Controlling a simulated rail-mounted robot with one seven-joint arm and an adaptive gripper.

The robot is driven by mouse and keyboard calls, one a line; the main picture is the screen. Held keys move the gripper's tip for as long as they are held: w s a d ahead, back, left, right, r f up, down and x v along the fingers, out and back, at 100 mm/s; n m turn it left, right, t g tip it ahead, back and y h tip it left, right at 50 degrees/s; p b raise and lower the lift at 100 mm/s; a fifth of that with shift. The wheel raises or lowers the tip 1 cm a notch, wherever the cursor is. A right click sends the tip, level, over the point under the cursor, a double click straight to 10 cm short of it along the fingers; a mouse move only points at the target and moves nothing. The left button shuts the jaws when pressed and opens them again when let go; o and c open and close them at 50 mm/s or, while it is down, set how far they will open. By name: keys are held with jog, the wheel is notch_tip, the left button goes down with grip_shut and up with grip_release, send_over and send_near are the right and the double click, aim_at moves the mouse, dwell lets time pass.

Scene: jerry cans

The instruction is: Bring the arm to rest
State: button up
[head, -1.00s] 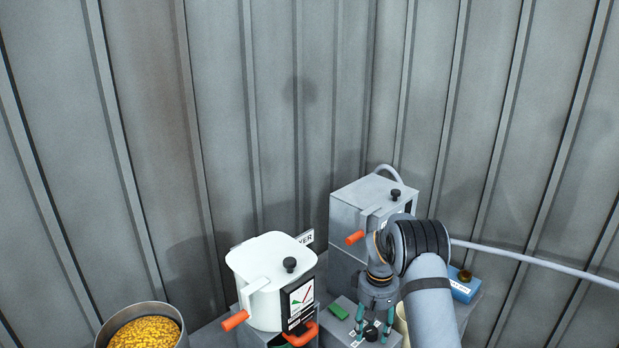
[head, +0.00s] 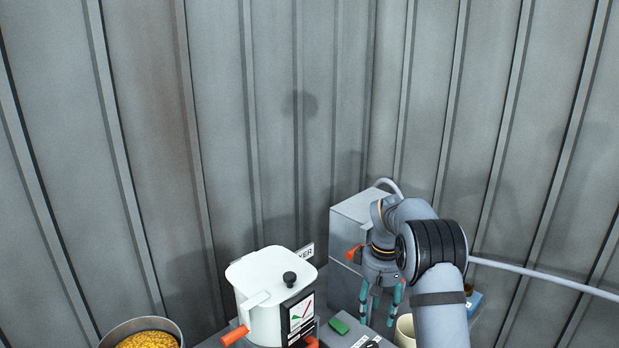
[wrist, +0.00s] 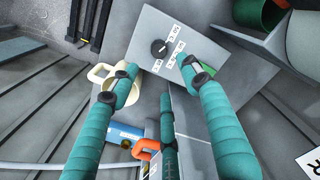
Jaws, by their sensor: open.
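My gripper (head: 380,308) hangs fingers-down at the right of the head view, in front of the grey box machine (head: 347,222). Its teal fingers are spread and hold nothing. In the wrist view my gripper (wrist: 160,80) is open above a grey panel (wrist: 205,32) with a black knob (wrist: 158,48) and white labels. My arm covers part of the grey machine and its orange handle (head: 354,252).
A white jug-like machine (head: 270,280) with an orange handle stands left of my gripper. A pot of yellow grain (head: 145,338) is at lower left. A cream mug (wrist: 115,85), blue box (wrist: 122,138) and green object (head: 338,326) lie close to the fingers. Ribbed walls rise behind.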

aim_at(372, 345)
jog(key=f, duration=1.2)
jog(key=shift+s+f, duration=0.15)
jog(key=shift+s, duration=0.1)
jog(key=m, duration=0.2)
jog(key=shift+w+m, duration=0.15)
jog(key=shift+m, duration=0.15)
jog(key=m, duration=0.2)
jog(key=shift+m, duration=0.3)
jog(key=m, duration=0.4)
jog(key=m+p, duration=0.1)
jog(key=m, duration=0.4)
jog(key=m+p, duration=0.1)
jog(key=m, duration=0.3)
jog(key=shift+r, duration=0.65)
